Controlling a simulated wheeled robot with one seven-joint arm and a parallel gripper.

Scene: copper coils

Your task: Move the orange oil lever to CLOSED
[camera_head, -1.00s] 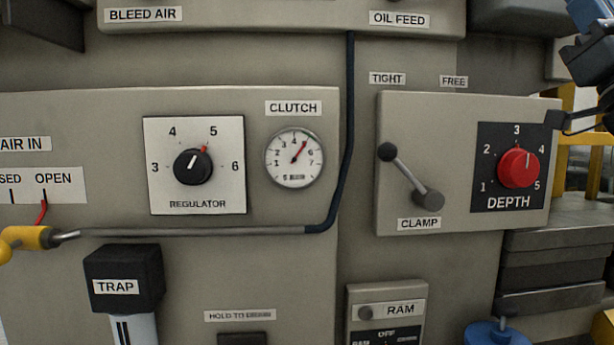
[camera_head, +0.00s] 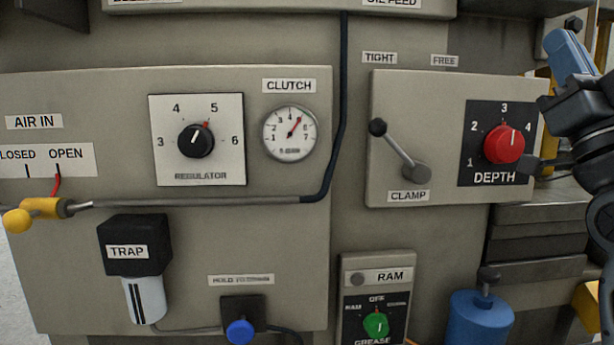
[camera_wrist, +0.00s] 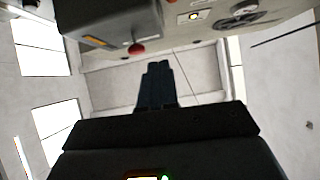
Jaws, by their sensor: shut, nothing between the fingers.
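No orange oil lever shows in either view now. Only the lower part of the OIL FEED label (camera_head: 391,3) shows at the top edge in the head view, and what lies above it is out of the picture. My gripper (camera_wrist: 157,70) shows in the wrist view with its dark fingers together, shut and empty, pointing into open space. In the head view my gripper's dark tip (camera_head: 535,165) is at the right, in front of the DEPTH panel's right edge; I cannot tell the gap.
A yellow AIR IN lever (camera_head: 40,208) at left has its red pointer at OPEN. The CLAMP lever (camera_head: 400,150), red DEPTH knob (camera_head: 504,144), REGULATOR knob (camera_head: 196,141), green GREASE knob (camera_head: 376,325) and a blue button (camera_head: 239,331) stick out. A dark hose (camera_head: 338,110) runs down the middle.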

